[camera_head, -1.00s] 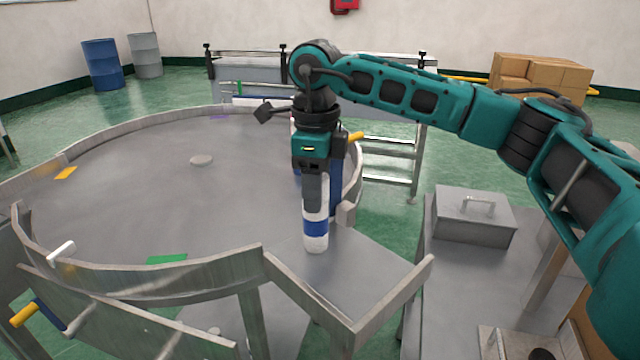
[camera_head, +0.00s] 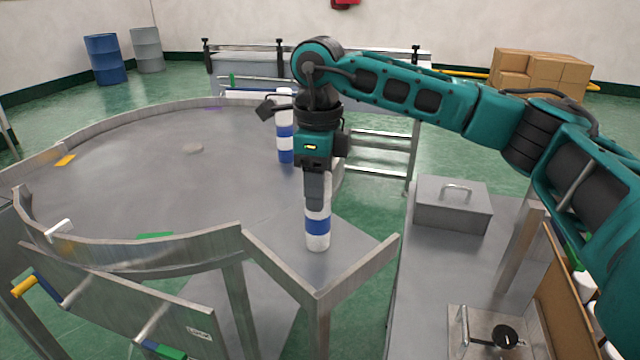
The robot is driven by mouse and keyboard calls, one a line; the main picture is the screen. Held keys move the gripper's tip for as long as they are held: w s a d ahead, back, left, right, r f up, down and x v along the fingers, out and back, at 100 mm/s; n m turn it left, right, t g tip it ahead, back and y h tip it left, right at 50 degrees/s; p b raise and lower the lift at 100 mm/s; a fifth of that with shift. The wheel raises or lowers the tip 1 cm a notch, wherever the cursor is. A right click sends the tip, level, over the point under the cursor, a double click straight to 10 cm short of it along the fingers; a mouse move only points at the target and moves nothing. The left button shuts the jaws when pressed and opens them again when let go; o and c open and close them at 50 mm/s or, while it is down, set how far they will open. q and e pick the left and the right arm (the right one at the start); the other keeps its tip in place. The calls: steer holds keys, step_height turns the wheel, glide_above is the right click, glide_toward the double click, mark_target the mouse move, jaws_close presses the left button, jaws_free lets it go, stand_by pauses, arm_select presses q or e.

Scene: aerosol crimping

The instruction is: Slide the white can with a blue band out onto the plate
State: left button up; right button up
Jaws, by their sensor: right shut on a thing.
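A white can with a blue band (camera_head: 317,228) stands upright on the flat metal plate (camera_head: 350,252) at the near right edge of the round table. My right gripper (camera_head: 317,200) points down and is shut on the can's upper part, hiding its top. A second white and blue can or stack (camera_head: 285,128) stands farther back on the round table, behind and left of the gripper, partly hidden by it. My left gripper is not in view.
The round metal table (camera_head: 150,190) has a raised rim and a wide clear surface. Low metal rails (camera_head: 270,268) edge the plate. To the right, a bench (camera_head: 425,285) carries a lidded metal box (camera_head: 453,203) and a fixture with a black knob (camera_head: 505,336).

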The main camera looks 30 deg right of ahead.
steer(key=o, duration=1.2)
steer(key=shift+o, duration=0.2)
step_height(320, 180, up, 13)
steer(key=shift+p, duration=0.4)
